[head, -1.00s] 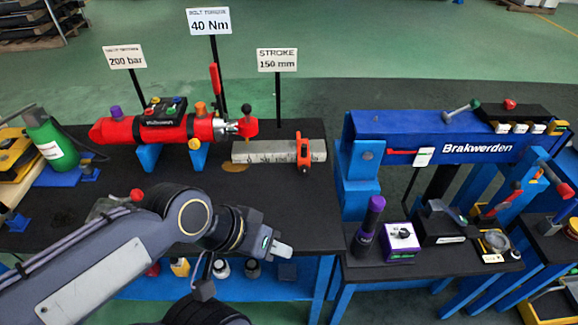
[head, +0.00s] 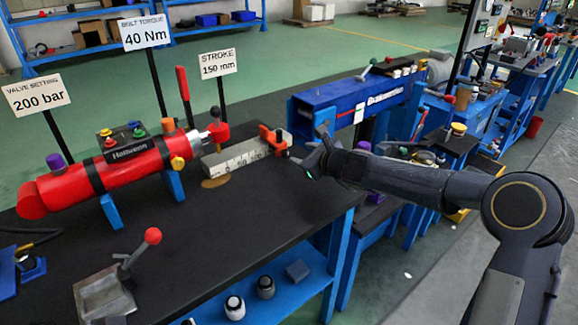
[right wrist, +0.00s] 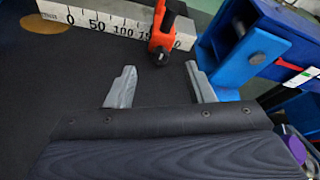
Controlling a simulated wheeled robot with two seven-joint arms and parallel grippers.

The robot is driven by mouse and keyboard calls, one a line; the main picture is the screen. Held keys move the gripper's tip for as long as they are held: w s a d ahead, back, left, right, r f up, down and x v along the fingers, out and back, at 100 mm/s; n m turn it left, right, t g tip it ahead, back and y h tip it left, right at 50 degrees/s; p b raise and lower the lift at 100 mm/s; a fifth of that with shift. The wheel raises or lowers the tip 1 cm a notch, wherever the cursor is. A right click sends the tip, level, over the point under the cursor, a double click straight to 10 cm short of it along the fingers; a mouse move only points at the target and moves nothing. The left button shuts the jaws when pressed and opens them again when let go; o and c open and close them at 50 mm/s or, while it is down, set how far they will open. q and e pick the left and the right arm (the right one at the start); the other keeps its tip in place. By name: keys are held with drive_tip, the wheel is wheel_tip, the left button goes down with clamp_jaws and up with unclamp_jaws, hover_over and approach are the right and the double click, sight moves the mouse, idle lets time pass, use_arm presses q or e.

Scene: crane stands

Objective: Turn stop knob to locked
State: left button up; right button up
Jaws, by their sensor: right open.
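The orange stop (head: 273,139) straddles the grey scale (head: 238,157) near its right end on the dark bench. In the right wrist view the stop (right wrist: 170,18) has a dark round knob (right wrist: 159,55) low on its near face. The knob's lock marking cannot be read. My right gripper (head: 307,147) is just right of and in front of the stop. In the right wrist view its two grey fingers (right wrist: 161,69) are apart and empty, with the knob beyond the gap between their tips, not touched. My left gripper is not in view.
A red cylinder (head: 100,168) lies on blue stands at the back left. A lever with a red ball (head: 152,236) stands at the front left. The middle of the bench is clear.

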sight(288, 154)
drive_tip(key=shift+w+a+f+m, duration=0.15)
drive_tip(key=shift+w+f+m, duration=0.25)
drive_tip(key=shift+f, duration=0.25)
drive_tip(key=shift+w+a+f+m, duration=0.1)
drive_tip(key=shift+w+f+m, duration=0.2)
drive_tip(key=shift+w+f, duration=0.25)
drive_tip(key=p+x, duration=0.3)
drive_tip(key=x, duration=0.3)
drive_tip(key=shift+p, duration=0.35)
drive_tip(key=shift+w+a+f, duration=0.2)
drive_tip(key=shift+w+f, duration=0.15)
drive_tip(key=shift+w, duration=0.05)
